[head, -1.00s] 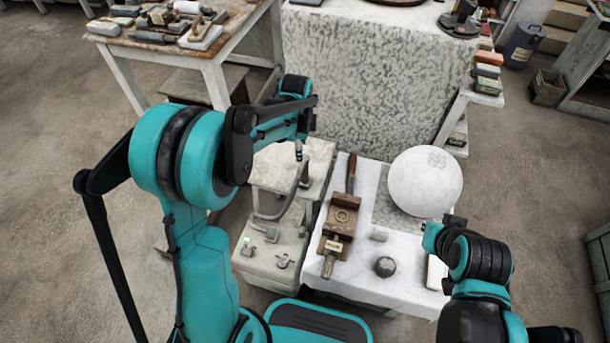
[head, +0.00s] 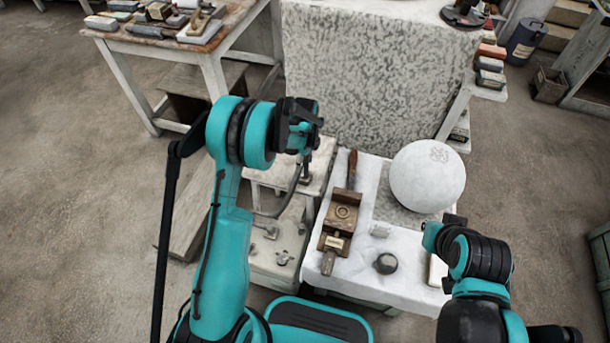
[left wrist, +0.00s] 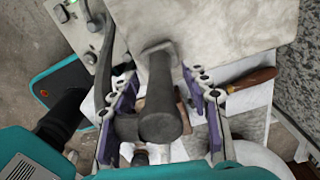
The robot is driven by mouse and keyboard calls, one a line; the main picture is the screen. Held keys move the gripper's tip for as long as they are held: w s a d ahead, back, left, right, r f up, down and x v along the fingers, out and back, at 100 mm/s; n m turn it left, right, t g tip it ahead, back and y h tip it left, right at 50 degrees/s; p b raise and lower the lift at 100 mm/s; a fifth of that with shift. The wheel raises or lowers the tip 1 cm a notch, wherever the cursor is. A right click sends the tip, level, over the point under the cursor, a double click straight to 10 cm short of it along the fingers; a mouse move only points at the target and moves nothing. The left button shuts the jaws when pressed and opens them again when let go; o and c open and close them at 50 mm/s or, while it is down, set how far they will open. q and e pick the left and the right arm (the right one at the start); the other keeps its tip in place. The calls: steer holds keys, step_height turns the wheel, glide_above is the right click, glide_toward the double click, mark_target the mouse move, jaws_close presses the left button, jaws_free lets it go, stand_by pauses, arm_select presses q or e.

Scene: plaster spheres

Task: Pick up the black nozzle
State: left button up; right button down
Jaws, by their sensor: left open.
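The black nozzle (left wrist: 160,95) shows in the left wrist view as a dark grey, thick shaft with a round end towards the camera. Its far end meets a pale stand top. In the head view only a dark bit of it (head: 306,174) shows below my left gripper (head: 303,140). In the left wrist view my left gripper (left wrist: 162,90) is open, with one purple-padded finger on each side of the nozzle. I cannot tell whether either pad touches it. My right gripper is mostly hidden behind its arm; only a black part (head: 455,220) shows.
A grey curved hose (left wrist: 101,55) runs beside the left finger. A speckled block (head: 375,80) stands behind.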

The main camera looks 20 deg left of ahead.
arm_select(q)
steer(key=shift+f, duration=0.5)
steer(key=shift+r, duration=0.1)
jaws_close()
steer(key=shift+r, duration=0.15)
step_height(320, 180, up, 4)
steer(key=shift+r+p, duration=0.2)
steer(key=shift+p, duration=1)
steer(key=s+d+r+p, duration=0.3)
steer(key=s+d+r, duration=0.3)
steer(key=s+d, duration=0.2)
steer(key=shift+s+r, duration=0.15)
steer(key=shift+r, duration=0.05)
